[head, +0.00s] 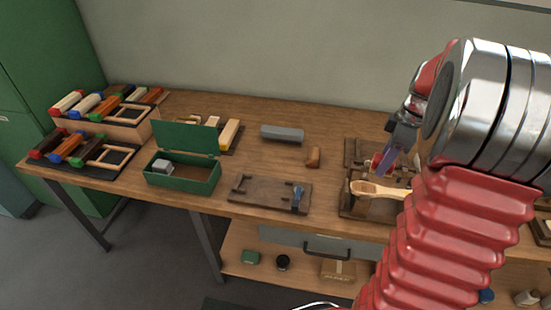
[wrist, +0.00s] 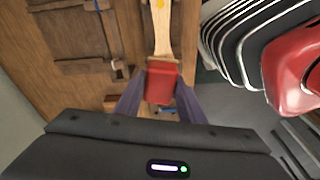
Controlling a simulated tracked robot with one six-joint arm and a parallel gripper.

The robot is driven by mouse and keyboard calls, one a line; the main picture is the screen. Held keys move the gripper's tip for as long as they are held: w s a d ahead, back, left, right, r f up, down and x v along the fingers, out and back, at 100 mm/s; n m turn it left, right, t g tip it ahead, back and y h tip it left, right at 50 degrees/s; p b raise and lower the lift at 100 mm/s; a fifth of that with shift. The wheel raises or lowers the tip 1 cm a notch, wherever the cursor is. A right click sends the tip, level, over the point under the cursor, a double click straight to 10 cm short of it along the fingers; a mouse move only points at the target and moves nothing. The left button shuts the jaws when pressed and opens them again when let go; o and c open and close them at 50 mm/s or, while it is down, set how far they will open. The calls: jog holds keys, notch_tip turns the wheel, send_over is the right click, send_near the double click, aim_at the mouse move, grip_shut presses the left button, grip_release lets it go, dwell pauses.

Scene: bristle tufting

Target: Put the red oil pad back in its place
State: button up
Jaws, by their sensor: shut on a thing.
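The red oil pad (wrist: 161,84) is a small red block between the two fingers of my gripper (wrist: 160,98). The gripper is shut on it. In the head view my gripper (head: 388,160) is at the right, above the workbench, and a bit of the pad (head: 376,163) shows red at its tip. A wooden brush body (head: 376,189) with a light handle lies on a dark wooden fixture (head: 350,208) just below the gripper. It also shows beyond the pad in the wrist view (wrist: 162,35). I cannot tell which spot is the pad's place.
A dark wooden tray (head: 262,197) with a blue-handled tool lies left of the fixture. An open green box (head: 190,181), racks of coloured blocks (head: 100,118), a grey block (head: 282,133) and a brown block (head: 313,156) stand on the bench. Bare wood lies between them.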

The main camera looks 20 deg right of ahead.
jog(key=w+a+f+m, duration=0.2)
jog(key=w+a, duration=0.3)
jog(key=a, duration=0.5)
jog(key=w+a+f+m+h, duration=0.1)
jog(key=w+a+f+m, duration=0.2)
jog(key=a, duration=0.8)
jog(key=w+a+f+m, duration=0.3)
jog(key=w+a, duration=0.4)
jog(key=a, duration=0.4)
jog(key=shift+f+m+t, duration=0.15)
jog(key=shift+m+t, duration=0.15)
jog(key=shift+m, duration=0.4)
